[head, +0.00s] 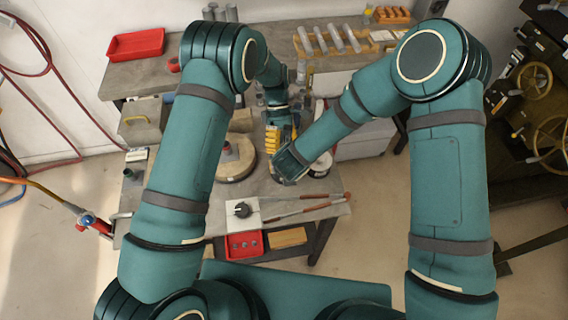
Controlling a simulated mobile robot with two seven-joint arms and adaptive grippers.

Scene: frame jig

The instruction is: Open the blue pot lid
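I cannot make out a blue pot or its lid; part of the table is hidden behind my arms. My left arm reaches over the middle of the bench, and its gripper (273,140) is small and hard to tell from the yellow part beside it. My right arm reaches in from the right; its dark gripper end (289,166) is low over the bench, right of a round beige item (237,160) with a dark, red-tipped top. A round white and dark thing (321,165) is partly hidden behind my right forearm. Neither gripper's fingers show clearly.
A red tray (136,44) lies on the rear bench.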

